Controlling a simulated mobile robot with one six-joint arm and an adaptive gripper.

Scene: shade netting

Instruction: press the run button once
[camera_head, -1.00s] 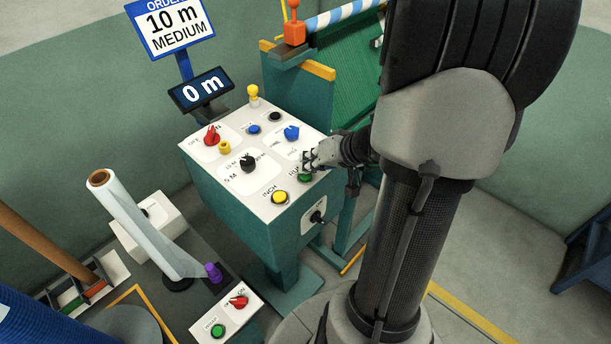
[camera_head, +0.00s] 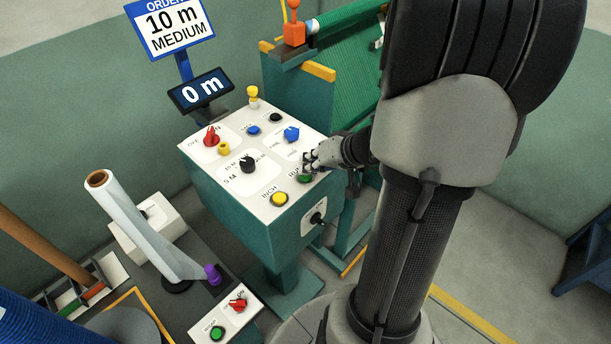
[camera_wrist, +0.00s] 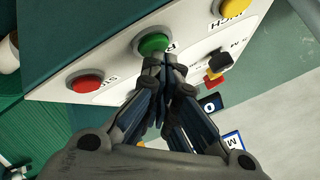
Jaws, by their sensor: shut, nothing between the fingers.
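The green run button (camera_head: 305,178) is on the near right part of the control panel's white top, with its "RUN" label partly hidden by my gripper. My gripper (camera_head: 309,163) is shut and empty, just behind the button in the head view. In the wrist view the green button (camera_wrist: 153,43) shows just beyond my fingertips (camera_wrist: 165,62), which overlap its lower edge. I cannot tell whether they touch it. The control panel (camera_head: 225,199) is a green box. A display (camera_head: 201,90) above it reads 0 m.
A yellow inch button (camera_head: 279,199) is close to the run button. A red button (camera_wrist: 85,83) lies on its other side. Black, blue and red knobs also stand on the panel. An order sign (camera_head: 170,28) reads 10 m medium. A roller frame with green netting (camera_head: 345,65) stands behind.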

